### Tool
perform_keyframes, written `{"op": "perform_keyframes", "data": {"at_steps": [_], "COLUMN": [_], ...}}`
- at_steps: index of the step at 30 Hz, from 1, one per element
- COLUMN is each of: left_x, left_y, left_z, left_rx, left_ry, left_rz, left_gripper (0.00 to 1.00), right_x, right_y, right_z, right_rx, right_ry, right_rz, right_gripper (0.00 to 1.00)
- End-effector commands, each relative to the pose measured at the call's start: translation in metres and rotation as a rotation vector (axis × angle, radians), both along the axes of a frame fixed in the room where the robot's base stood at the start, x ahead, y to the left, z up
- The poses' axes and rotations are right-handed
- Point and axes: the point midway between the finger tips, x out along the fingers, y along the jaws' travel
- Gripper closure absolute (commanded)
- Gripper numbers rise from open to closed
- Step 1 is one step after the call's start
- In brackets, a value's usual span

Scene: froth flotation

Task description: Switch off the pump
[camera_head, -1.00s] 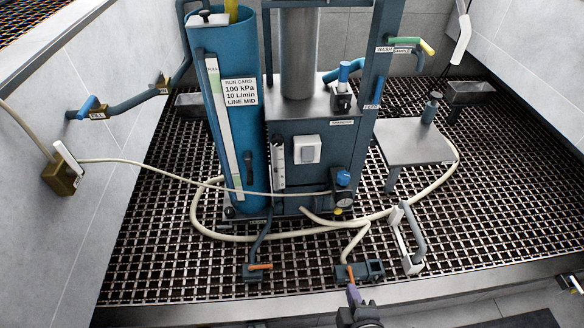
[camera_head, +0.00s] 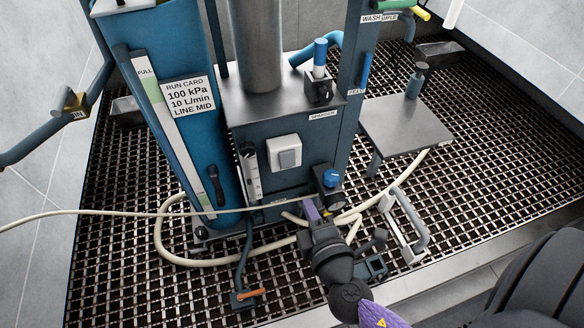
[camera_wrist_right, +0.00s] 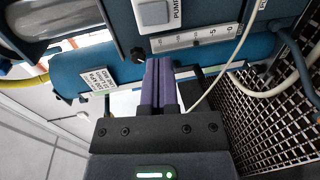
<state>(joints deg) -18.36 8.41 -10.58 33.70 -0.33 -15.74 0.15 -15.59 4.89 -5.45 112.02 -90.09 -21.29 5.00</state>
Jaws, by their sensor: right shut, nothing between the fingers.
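The pump switch (camera_head: 285,153) is a white square rocker on a pale plate, on the front of the blue-grey machine housing (camera_head: 250,130). In the right wrist view the switch (camera_wrist_right: 155,12) shows at the top edge, with a label reading PUMP beside it. My right gripper (camera_head: 312,210) is shut and empty, its purple fingers in front of the housing, below and right of the switch in the head view. In the right wrist view the fingers (camera_wrist_right: 158,82) point up toward the switch, with a visible gap. My left gripper is not in view.
A flow gauge (camera_head: 249,170) stands left of the switch. A blue-knobbed regulator (camera_head: 329,178) is close to my right gripper. A blue column (camera_head: 180,70) stands left. A pale hose (camera_head: 175,262) loops over the grating, and a thin line crosses ahead of the housing.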

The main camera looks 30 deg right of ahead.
Motion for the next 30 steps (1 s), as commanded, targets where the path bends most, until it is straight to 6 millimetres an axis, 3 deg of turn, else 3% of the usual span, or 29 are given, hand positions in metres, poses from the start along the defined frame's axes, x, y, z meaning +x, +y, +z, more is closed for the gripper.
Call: {"op": "perform_keyframes", "data": {"at_steps": [9, 15, 30], "left_x": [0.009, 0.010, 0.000], "left_y": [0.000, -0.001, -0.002], "left_z": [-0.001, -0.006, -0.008], "left_rx": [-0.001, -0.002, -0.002], "left_ry": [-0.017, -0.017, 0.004], "left_rz": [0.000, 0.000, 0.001], "left_gripper": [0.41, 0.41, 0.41], "right_x": [0.067, 0.095, 0.107], "right_y": [-0.017, -0.025, -0.028], "right_z": [-0.010, -0.017, -0.022], "right_rx": [0.000, -0.002, 0.002], "right_ry": [-0.001, 0.001, 0.002], "right_rz": [0.000, 0.000, 0.001], "right_gripper": [1.00, 1.00, 1.00]}}
